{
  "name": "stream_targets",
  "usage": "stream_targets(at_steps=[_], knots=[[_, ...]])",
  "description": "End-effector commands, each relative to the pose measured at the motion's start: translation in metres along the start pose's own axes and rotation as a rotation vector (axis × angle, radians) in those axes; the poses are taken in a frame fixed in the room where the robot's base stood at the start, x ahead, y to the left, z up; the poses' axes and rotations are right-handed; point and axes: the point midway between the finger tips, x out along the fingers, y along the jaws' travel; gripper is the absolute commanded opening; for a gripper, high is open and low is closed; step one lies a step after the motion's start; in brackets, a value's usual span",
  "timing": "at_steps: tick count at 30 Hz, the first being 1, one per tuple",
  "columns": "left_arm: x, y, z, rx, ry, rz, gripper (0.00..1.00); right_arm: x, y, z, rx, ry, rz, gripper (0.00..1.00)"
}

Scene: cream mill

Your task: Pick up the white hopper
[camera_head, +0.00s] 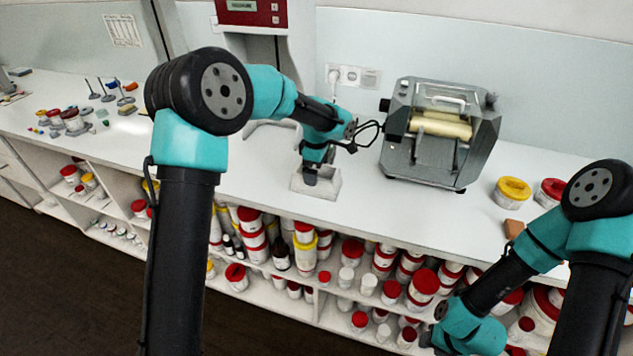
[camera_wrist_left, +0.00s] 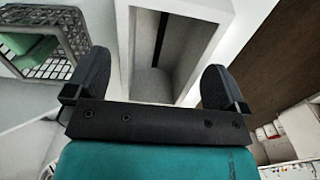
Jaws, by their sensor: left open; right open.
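The white hopper (camera_head: 324,190) stands on the white counter in the head view, left of the roller mill. It is a hollow, boxy shape. In the left wrist view the hopper (camera_wrist_left: 187,60) shows its open inside between and beyond my two fingers. My left gripper (camera_head: 311,175) is at the hopper from above. In the left wrist view my left gripper (camera_wrist_left: 155,85) is open, one finger on each side; I cannot tell whether they touch it. My right gripper (camera_head: 437,340) is low at the bottom of the head view, away from the hopper, its fingers mostly hidden.
The grey roller mill (camera_head: 440,135) stands just right of the hopper. A yellow-lidded tub (camera_head: 512,191) and a red-lidded tub (camera_head: 549,192) stand further right. A machine with a red panel (camera_head: 250,12) is behind. Shelves below hold many jars. Counter in front of the mill is clear.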

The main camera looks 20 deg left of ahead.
Motion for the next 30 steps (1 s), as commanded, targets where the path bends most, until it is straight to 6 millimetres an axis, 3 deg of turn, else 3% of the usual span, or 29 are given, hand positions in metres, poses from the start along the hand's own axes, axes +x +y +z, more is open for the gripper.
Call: stream_targets(at_steps=[4, 18, 30], knots=[[0.0098, -0.0002, 0.0000, 0.001, 0.000, 0.000, 1.00, 0.0000, 0.0000, 0.0000, 0.000, 0.000, 0.000, 0.43], [0.0097, -0.0001, 0.0001, 0.000, 0.000, 0.000, 0.99, 0.0000, 0.0000, 0.0000, 0.000, 0.000, 0.000, 0.43], [0.0096, -0.0001, 0.0001, 0.000, 0.000, 0.000, 0.61, 0.0000, 0.0000, 0.0000, 0.000, 0.000, 0.000, 0.43]])
